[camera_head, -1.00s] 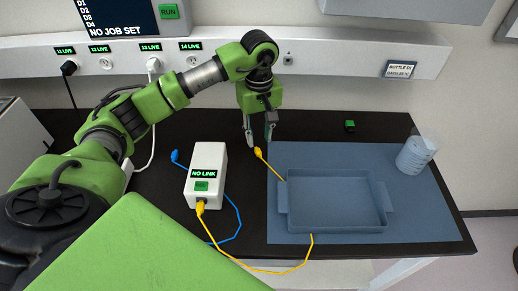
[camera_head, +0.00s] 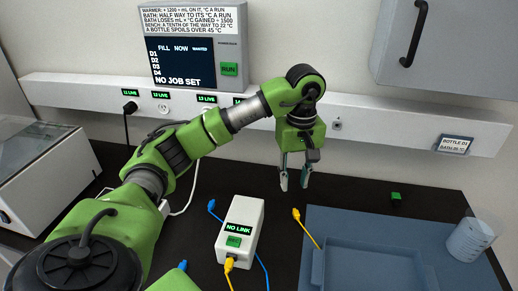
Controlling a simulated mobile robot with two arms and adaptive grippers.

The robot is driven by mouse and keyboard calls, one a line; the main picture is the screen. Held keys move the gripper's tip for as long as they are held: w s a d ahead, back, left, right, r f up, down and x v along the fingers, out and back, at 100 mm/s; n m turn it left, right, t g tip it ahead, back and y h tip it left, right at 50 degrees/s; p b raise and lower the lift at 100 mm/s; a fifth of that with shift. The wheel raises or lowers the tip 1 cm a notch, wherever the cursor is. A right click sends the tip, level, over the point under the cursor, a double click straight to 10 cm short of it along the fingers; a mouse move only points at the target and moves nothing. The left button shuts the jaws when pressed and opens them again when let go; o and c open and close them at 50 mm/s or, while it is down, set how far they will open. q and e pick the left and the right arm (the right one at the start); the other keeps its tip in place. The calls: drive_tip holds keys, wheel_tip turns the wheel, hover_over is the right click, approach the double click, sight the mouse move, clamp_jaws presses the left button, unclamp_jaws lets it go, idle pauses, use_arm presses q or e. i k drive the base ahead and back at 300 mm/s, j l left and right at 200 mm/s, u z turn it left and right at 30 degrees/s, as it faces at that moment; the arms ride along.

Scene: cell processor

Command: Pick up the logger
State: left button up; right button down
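The logger is likely the white box (camera_head: 241,222) with a display reading NO LINK and a green REC button. It stands upright on the black bench, near the picture's lower middle. A yellow lead (camera_head: 229,268) plugs into its front, and a blue lead (camera_head: 262,268) runs beside it. My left gripper (camera_head: 294,182) points down, behind and to the right of the box and apart from it. Its two fingers are open with nothing between them. My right gripper is out of view.
A yellow probe tip (camera_head: 297,214) and a blue tip (camera_head: 211,205) lie near the box. A blue-grey tray (camera_head: 370,256) sits on a blue mat (camera_head: 335,218) at right, with a beaker (camera_head: 470,240) beyond. A socket rail (camera_head: 70,92) and control panel (camera_head: 198,50) are behind.

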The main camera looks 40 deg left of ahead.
sight(244, 219)
drive_tip(key=u, duration=1.45)
